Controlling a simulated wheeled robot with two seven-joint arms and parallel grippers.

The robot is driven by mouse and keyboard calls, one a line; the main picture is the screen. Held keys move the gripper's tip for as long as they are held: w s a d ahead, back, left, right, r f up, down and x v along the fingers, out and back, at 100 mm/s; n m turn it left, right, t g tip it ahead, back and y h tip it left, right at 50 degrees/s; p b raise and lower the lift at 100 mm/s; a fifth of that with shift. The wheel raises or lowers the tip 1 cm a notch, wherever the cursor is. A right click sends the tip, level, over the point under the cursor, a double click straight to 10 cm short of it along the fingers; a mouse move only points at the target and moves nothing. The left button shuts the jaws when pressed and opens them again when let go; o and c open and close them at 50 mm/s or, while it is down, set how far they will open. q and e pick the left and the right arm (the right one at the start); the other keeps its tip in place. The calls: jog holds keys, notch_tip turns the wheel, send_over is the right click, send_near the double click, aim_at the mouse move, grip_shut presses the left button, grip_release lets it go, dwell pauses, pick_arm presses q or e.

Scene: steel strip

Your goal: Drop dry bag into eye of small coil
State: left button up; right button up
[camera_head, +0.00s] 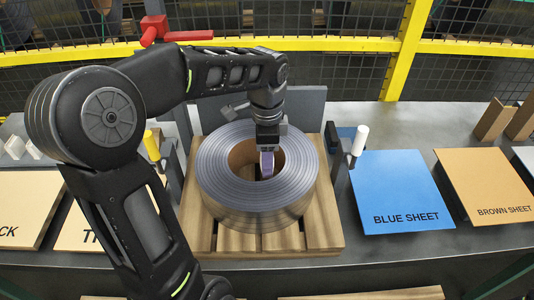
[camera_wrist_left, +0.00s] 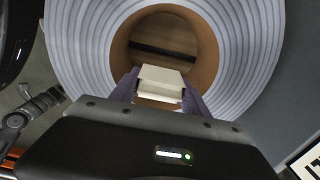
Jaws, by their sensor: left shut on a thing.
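The small coil (camera_head: 222,176) is a grey ring of wound steel strip lying flat on a wooden pallet (camera_head: 324,236). Its round eye has a brown inner wall and shows dark slats at the bottom; the coil also fills the left wrist view (camera_wrist_left: 237,60). My left gripper (camera_head: 267,165) reaches down over the eye. In the left wrist view its fingers (camera_wrist_left: 160,88) are shut on a small pale block-like packet, the dry bag (camera_wrist_left: 161,80), which appears over the near part of the eye. In the head view the fingers hide the bag. My right gripper is not in view.
A blue sheet (camera_head: 400,185) and a brown sheet (camera_head: 490,180) lie on the grey table to the right. Posts with a white handle (camera_head: 360,140) and a yellow handle (camera_head: 151,145) stand beside the coil. A yellow-railed mesh fence (camera_head: 440,46) runs behind.

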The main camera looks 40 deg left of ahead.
pick_arm(q)
jog(key=shift+f, duration=0.45)
jog(key=o, duration=1.4)
jog(key=shift+o, duration=0.2)
jog(key=shift+r, duration=0.1)
notch_tip(320, 180, up, 8)
jog(key=shift+f, duration=0.2)
